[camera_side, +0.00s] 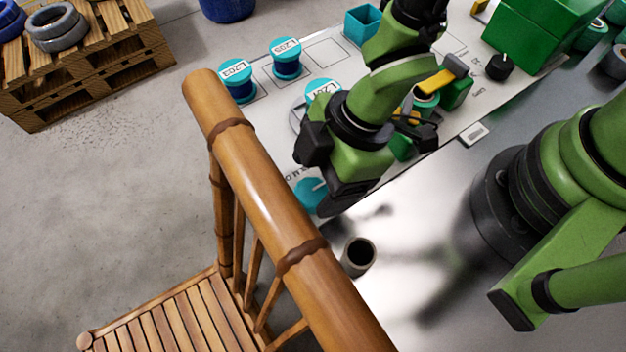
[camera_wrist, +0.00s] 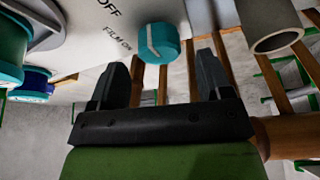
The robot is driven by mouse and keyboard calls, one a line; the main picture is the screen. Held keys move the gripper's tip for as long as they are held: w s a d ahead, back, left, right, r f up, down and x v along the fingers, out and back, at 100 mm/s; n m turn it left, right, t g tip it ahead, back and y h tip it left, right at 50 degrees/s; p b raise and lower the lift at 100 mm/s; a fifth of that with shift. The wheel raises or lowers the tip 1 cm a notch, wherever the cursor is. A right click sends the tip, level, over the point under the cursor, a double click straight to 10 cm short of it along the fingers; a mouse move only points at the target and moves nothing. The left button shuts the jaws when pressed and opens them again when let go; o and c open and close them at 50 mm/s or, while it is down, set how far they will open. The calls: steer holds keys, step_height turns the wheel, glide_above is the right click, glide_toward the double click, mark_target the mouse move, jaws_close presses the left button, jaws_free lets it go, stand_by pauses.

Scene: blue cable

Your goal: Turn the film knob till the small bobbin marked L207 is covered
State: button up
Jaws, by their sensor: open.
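The film knob (camera_wrist: 158,42) is a teal round knob with a white pointer line, beside the printed words "FILM ON" and "OFF" in the wrist view. Part of it shows in the side view (camera_side: 311,194), beside my gripper. My gripper (camera_wrist: 161,72) is open and empty, its two black fingers apart, with the knob seen beyond and between the fingertips, not gripped. A teal-topped bobbin (camera_side: 322,88), its label partly hidden by my arm but seeming to read L207, shows its top uncovered in the side view. A grey curved part lies at its left.
Bobbins L203 (camera_side: 236,78) and L205 (camera_side: 286,58) stand on the white panel. A bamboo chair (camera_side: 250,160) crowds the panel's near edge, its rail close to my gripper. A grey open tube (camera_side: 358,256) stands on the metal table. A green box (camera_side: 530,32) is at the back right.

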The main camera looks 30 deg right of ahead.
mark_target(310, 191)
steer(key=shift+x, duration=1.35)
steer(key=c, duration=0.9)
steer(key=shift+m, duration=0.3)
steer(key=m+t, duration=0.1)
steer(key=m, duration=0.2)
steer(key=shift+m+t+h, duration=0.7)
steer(key=shift+m+h, duration=0.1)
steer(key=shift+m, duration=1.2)
